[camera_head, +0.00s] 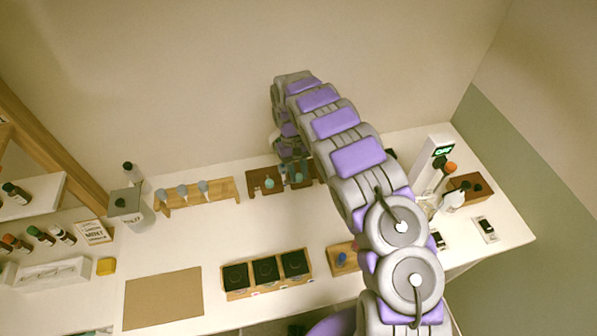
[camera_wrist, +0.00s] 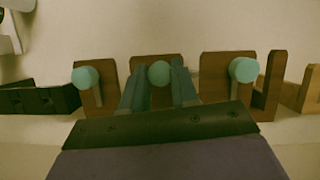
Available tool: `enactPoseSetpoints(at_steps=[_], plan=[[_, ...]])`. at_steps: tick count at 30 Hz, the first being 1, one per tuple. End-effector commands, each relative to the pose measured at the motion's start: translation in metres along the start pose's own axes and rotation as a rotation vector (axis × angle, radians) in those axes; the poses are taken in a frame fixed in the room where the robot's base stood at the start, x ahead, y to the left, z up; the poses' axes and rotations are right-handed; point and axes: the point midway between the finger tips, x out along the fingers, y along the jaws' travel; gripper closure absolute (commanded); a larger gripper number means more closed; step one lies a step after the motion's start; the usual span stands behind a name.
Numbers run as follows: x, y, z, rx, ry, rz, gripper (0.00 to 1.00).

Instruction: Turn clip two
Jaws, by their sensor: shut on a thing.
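Three teal round-ended clips sit in a row on brown wooden blocks in the wrist view: one at the left (camera_wrist: 86,77), one in the middle (camera_wrist: 159,73) and one at the right (camera_wrist: 243,70). My gripper (camera_wrist: 159,88) is shut on the middle clip, with a finger on each side of it. In the head view, the brown clip rack (camera_head: 258,180) stands at the back of the white table. My gripper (camera_head: 290,170) is over this rack, and my arm hides part of it. The left teal clip (camera_head: 269,183) shows beside the gripper.
A wooden rack (camera_head: 228,190) with several grey-topped droppers is left of the clips. A three-slot wooden tray (camera_head: 308,262) stands in front. A white device with a green display (camera_head: 430,165) stands at the right. The table's middle is clear.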

Motion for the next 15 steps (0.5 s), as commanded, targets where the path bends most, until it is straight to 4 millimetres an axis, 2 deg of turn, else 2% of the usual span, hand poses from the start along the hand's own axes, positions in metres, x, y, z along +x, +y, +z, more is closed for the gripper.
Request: enactPoseSetpoints(at_steps=[6,15], plan=[[-0.0019,-0.0011,-0.0015,-0.098,0.008,0.043,1.00],[-0.0017,-0.0010,-0.0015,-0.154,0.008,0.066,1.00]])
